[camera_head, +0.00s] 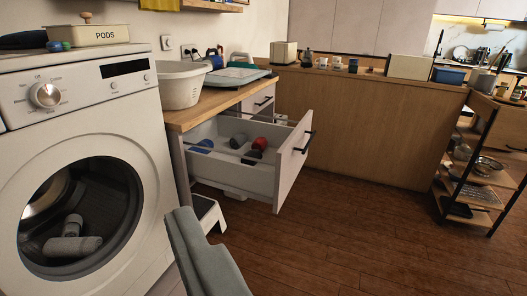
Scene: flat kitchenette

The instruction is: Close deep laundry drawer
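The deep laundry drawer (232,173) is pulled well out from under the wooden counter, left of the picture's middle. Its pale front panel (290,172) faces right and carries a dark bar handle (304,143). Inside lie several rolled or rounded items in blue, grey, dark and red. The drawer's inner back end is hidden under the counter. I cannot make out my gripper in this view, and nothing is seen touching the drawer.
A grey padded shape (205,258) stands in the near foreground, with a white step stool (207,212) behind it. A washing machine (85,170) stands at left. A basin (181,88) sits on the counter (215,103). Wooden floor (340,235) is clear right of the drawer.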

